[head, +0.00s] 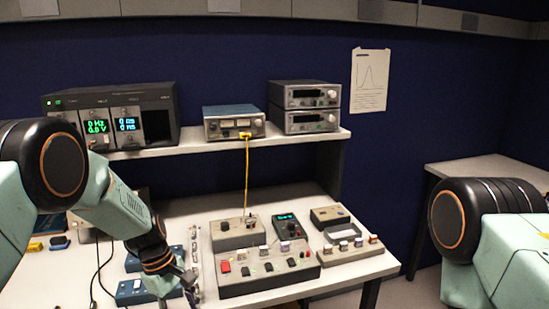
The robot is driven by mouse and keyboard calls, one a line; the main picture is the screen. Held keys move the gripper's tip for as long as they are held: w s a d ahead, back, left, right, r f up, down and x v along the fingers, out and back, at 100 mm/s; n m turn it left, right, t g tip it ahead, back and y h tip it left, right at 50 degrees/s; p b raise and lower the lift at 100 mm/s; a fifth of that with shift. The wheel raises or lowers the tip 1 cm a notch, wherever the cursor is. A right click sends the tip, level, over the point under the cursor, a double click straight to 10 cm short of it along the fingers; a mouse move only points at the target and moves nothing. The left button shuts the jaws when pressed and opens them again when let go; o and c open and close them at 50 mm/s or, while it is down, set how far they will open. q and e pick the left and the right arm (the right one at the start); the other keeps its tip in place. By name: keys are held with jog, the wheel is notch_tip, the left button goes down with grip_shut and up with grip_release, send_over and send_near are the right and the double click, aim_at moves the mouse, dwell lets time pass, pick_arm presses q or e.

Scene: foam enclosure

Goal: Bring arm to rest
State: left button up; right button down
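My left arm (112,205) comes in from the left and bends down over the left part of the white bench. Its gripper (190,285) is low at the bench front, beside a blue box (135,291) and left of the grey control panel (262,271). The fingers are small and partly cut off by the lower edge, so I cannot tell whether they are open or shut. My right arm (490,225) shows only as a joint and a pale green link at the right edge. Its gripper is out of view.
The white bench (360,268) carries a grey box (237,233) with a yellow cable (246,175) up to a shelf instrument (234,122), a handheld meter (288,226) and a tray of small blocks (345,243). The shelf (190,145) stands behind. A side table (485,172) is at right.

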pick_arm(q)
jog(key=s+a+f+m+y+b, duration=0.15)
jog(key=s+f+b, duration=0.25)
jog(key=s+f, duration=0.65)
jog(key=s+f+m+b, duration=0.4)
jog(key=s+f, duration=0.3)
jog(key=s, duration=0.5)
jog(key=s+f+m+t+y+b, duration=0.1)
jog(key=s+f+m+b, duration=0.4)
jog(key=s, duration=0.7)
notch_tip(320, 180, down, 2)
jog(key=shift+s+a+f+m, duration=0.1)
jog(key=shift+s+a+m, duration=0.3)
jog(key=shift+m, duration=0.25)
